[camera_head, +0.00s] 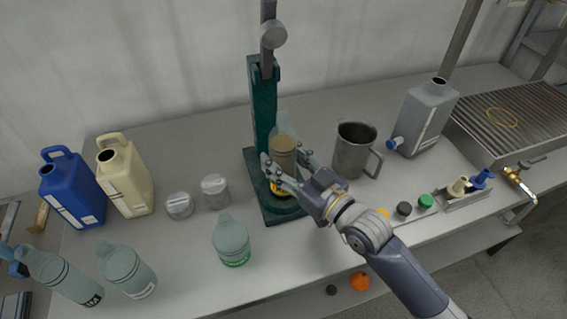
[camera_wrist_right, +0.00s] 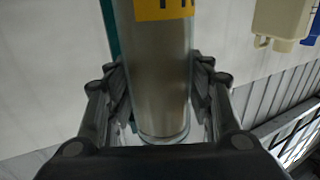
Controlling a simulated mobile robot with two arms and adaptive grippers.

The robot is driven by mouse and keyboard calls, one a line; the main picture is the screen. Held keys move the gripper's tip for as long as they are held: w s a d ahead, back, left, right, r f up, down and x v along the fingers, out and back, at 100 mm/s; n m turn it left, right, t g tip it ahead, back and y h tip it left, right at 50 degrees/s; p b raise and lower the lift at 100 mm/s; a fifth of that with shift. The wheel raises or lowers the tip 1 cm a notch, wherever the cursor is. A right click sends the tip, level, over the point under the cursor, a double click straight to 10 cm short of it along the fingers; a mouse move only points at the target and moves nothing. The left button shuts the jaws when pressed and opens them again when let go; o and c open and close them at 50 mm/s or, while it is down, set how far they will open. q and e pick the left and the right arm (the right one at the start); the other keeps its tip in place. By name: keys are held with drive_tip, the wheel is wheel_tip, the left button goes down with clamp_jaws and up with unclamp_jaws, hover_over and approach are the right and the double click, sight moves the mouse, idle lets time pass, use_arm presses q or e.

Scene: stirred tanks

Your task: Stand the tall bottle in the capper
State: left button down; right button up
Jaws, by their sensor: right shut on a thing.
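The tall bottle (camera_head: 284,155) has brown contents, a clear upper part and a yellow label low down. The capper (camera_head: 263,105) is a dark green press with a column and a flat base at the middle of the bench. My right gripper (camera_head: 290,172) is shut around the bottle's side and holds it about upright in front of the column, over the base. Whether the bottle's bottom touches the base is hidden. In the right wrist view the bottle (camera_wrist_right: 160,75) is between both fingers, with its yellow label at the top. My left gripper is not in view.
Left are a blue jug (camera_head: 70,190), a cream jug (camera_head: 124,178), two small metal pots (camera_head: 215,191) and pale green bottles (camera_head: 231,241). Right are a steel mug (camera_head: 352,150), a grey canister (camera_head: 426,118), loose caps (camera_head: 425,201) and a drain grate (camera_head: 512,112).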

drive_tip(key=shift+f, duration=1.1)
drive_tip(key=o, duration=1.5)
drive_tip(key=shift+f, duration=0.1)
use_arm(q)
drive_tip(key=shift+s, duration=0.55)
use_arm(e)
drive_tip(key=shift+s+d, duration=0.15)
use_arm(q)
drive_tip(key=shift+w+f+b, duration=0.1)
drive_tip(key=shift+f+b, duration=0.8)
drive_tip(key=shift+b, duration=0.05)
use_arm(e)
drive_tip(key=v, duration=1.1)
drive_tip(key=shift+s+d+r, duration=0.2)
drive_tip(key=shift+s+d, duration=0.05)
drive_tip(key=shift+s, duration=0.05)
